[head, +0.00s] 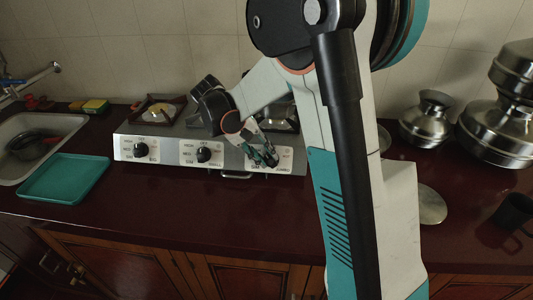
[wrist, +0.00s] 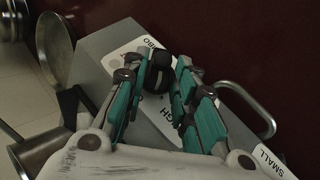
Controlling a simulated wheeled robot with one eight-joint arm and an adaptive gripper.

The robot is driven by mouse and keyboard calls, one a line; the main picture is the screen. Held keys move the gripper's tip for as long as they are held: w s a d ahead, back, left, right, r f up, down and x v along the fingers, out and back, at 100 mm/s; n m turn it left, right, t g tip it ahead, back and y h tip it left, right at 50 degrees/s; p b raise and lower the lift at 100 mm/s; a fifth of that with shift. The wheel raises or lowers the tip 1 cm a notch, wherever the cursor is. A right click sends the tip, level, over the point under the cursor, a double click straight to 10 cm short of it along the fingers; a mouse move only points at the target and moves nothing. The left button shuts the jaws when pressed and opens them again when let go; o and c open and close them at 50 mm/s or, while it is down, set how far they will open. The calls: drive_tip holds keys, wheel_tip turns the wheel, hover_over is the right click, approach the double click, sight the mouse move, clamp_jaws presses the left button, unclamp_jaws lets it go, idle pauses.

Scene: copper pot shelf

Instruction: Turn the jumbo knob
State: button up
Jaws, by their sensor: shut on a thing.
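The stove (head: 170,135) has a pale front panel with a row of black knobs. My gripper (head: 264,157) is at the right-hand knob, in front of the panel. In the wrist view, the black knob (wrist: 160,72) sits between the teal fingers of my gripper (wrist: 158,82), which are shut on it. A partly readable label ending in "BO" lies beside this knob. In the head view, the fingers hide most of it, so its pointer angle cannot be told.
The left knob (head: 140,150) and middle knob (head: 203,154) are uncovered. A metal handle (wrist: 250,105) sticks out from the stove front. A teal tray (head: 65,178) and sink (head: 20,150) are at left; metal pots (head: 428,122) stand at right. The front counter is mostly clear.

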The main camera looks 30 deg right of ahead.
drive_tip(key=shift+s+a+f+n+h+b, duration=0.1)
drive_tip(key=shift+a+f+n+h+b, duration=0.2)
drive_tip(key=shift+n+h, duration=0.4)
drive_tip(key=shift+a+f+n+h+b, duration=0.1)
drive_tip(key=shift+f+n+h+b, duration=0.25)
drive_tip(key=shift+h, duration=0.55)
drive_tip(key=shift+r, duration=0.1)
drive_tip(key=o, duration=0.9)
drive_tip(key=shift+d, duration=0.1)
drive_tip(key=shift+r, duration=0.1)
drive_tip(key=shift+v, duration=3.75)
